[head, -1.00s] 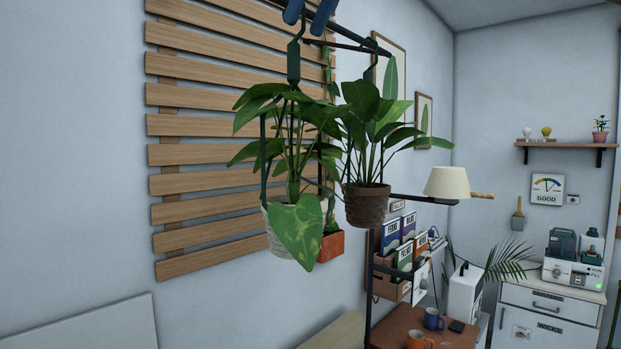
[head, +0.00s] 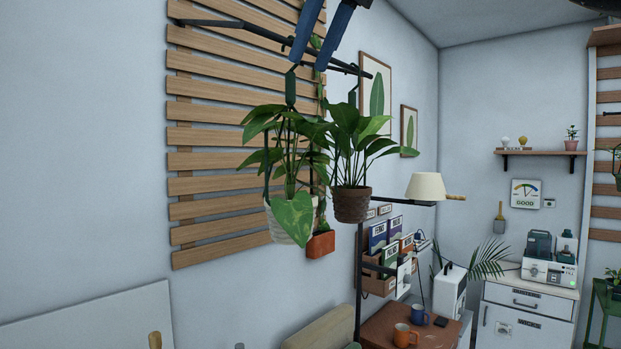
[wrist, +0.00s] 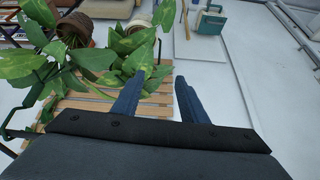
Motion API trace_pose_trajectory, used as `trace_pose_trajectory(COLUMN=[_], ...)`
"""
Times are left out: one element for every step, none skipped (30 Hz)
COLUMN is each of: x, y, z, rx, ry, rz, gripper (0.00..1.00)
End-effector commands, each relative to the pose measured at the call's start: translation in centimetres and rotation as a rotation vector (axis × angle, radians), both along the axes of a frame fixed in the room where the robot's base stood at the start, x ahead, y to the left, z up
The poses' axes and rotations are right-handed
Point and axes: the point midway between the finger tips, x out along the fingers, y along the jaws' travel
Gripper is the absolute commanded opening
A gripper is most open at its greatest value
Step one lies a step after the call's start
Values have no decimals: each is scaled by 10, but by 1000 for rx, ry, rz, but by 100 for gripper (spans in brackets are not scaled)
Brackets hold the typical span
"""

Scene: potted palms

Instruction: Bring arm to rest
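My gripper (head: 308,62) is at the top of the head view, its two blue fingers pointing down, apart, with nothing between them. In the wrist view my gripper (wrist: 160,78) also shows a clear gap between the fingers. Below the fingers in the head view, a leafy plant in a pale pot (head: 291,222) hangs from a dark green hanger (head: 291,88). Beside it is a plant in a brown pot (head: 352,204). The fingertips look close to the hanger's top; whether they touch cannot be told. In the wrist view, leaves (wrist: 95,62) lie left of the fingers.
A dark rail (head: 245,26) runs in front of the wooden slats (head: 215,187). A lamp (head: 427,187) stands to the right. A brown table (head: 385,325) with mugs is below, and a white cabinet (head: 525,315) is at the right. The left wall area is clear.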

Motion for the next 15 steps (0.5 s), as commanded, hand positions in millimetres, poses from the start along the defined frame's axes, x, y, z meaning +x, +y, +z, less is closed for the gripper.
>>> trace_pose_trajectory(x=[3, 7, 12, 17, 21, 28, 32, 37, 44, 48, 53, 60, 65, 71, 78], y=[1, 1, -1, -2, -4, -6, -8, -10, -12, -14, -16, -20, -23, -27, -32], z=[-8, -13, -21, -28, -35, -46, -54, -63, -75, -85, -96, -113, -127, -142, -166], rx=[0, 1, 0, 0, -1, -1, -2, -1, -2, -3, -4, -7, -9, -11, -15], ry=[5, 10, 17, 22, 28, 36, 42, 48, 58, 65, 72, 83, 92, 102, 117], rz=[-8, -16, -30, -42, -53, -70, -82, -96, -115, -130, -145, -167, -186, -206, -235], gripper=[39, 39, 39, 39, 39, 39, 39, 39, 39, 39, 39, 39, 39, 39, 39])
